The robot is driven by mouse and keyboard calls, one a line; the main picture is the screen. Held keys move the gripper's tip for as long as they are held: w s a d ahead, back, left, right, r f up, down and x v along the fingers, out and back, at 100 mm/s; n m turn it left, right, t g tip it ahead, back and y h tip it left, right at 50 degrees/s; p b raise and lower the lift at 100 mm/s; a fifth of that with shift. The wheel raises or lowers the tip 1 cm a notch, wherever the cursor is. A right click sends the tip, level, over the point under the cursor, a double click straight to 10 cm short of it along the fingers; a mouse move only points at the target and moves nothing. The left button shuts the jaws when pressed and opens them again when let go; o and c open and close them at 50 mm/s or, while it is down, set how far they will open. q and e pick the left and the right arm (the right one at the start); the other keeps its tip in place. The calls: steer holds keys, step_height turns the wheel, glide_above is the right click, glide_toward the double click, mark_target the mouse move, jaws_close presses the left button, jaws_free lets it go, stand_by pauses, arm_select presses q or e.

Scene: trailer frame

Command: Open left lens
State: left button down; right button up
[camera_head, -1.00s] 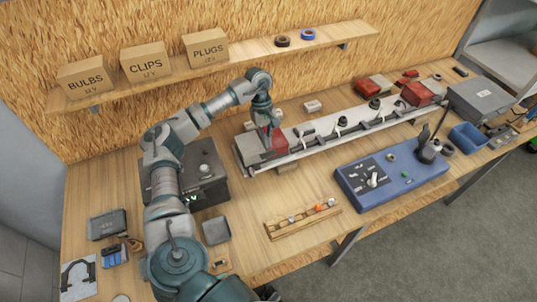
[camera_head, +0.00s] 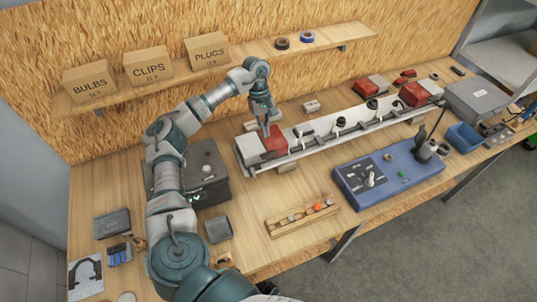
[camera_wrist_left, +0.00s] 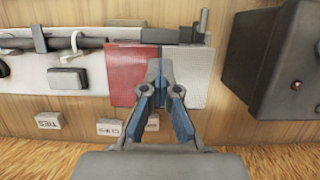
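The left lens is a block with a red part (camera_head: 274,143) and a pale grey-white part (camera_head: 249,149) at the left end of the long light bar (camera_head: 330,142). Its red half (camera_wrist_left: 129,75) and pale half (camera_wrist_left: 190,72) fill the middle of the left wrist view, side by side and lying flat. My left gripper (camera_head: 266,130) points down at the lens from behind. In the left wrist view its fingertips (camera_wrist_left: 157,68) come together over the red and pale boundary, with nothing visible between them. I cannot tell whether they touch the lens. My right gripper is not in view.
A dark box (camera_head: 205,172) stands left of the bar. A wooden rack (camera_head: 302,214) and a blue control panel (camera_head: 385,180) lie in front. The shelf (camera_head: 235,68) with labelled cartons runs behind. Small labelled blocks lie behind the bar.

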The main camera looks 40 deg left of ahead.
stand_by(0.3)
arm_select(q)
steer(key=p+v, duration=0.3)
steer(key=v, duration=0.1)
steer(key=shift+w+a+r, duration=0.1)
steer(key=shift+a+r, duration=0.05)
steer(key=shift+a, duration=0.1)
steer(key=c, duration=1.4)
jaws_free()
